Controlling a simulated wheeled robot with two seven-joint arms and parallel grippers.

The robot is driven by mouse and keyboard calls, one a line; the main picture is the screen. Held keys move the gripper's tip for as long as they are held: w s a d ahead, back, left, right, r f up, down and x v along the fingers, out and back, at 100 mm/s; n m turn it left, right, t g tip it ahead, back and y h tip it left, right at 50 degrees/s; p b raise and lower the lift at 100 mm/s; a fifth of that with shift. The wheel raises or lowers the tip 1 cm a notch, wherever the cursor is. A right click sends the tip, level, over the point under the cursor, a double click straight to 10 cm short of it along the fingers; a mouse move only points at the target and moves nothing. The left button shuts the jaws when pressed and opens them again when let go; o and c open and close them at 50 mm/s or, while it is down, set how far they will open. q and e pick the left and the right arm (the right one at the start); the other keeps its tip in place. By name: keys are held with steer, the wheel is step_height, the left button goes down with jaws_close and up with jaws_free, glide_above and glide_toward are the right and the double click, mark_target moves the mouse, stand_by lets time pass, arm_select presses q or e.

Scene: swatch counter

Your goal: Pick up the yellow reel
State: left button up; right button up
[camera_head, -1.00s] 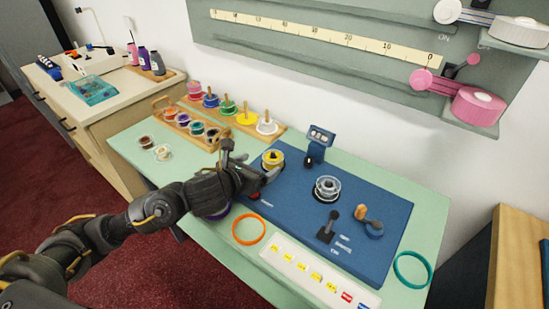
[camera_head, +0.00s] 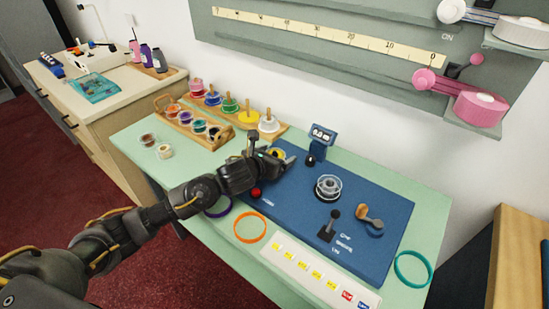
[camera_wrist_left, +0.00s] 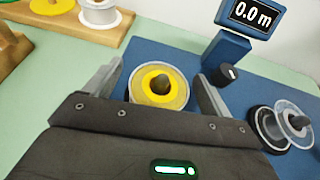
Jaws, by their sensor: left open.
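The yellow reel (camera_wrist_left: 160,88) sits on a dark peg on the blue winding board (camera_head: 300,206). In the head view the yellow reel (camera_head: 277,153) is mostly hidden behind my left gripper (camera_head: 277,160). In the left wrist view the open fingers of my left gripper (camera_wrist_left: 160,85) stand on either side of the reel, with a gap visible at each side. I cannot tell how high the fingers are relative to it. My right gripper is in neither view.
A clear empty reel (camera_head: 328,187) and a blue meter (camera_head: 321,140) reading 0.0 m stand on the board. Behind are a wooden rack (camera_head: 185,124) of small reels and a row of coloured spools on pegs. An orange ring (camera_head: 250,227) and a teal ring (camera_head: 412,269) lie on the table.

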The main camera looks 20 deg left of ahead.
arm_select(q)
steer(key=c, duration=1.1)
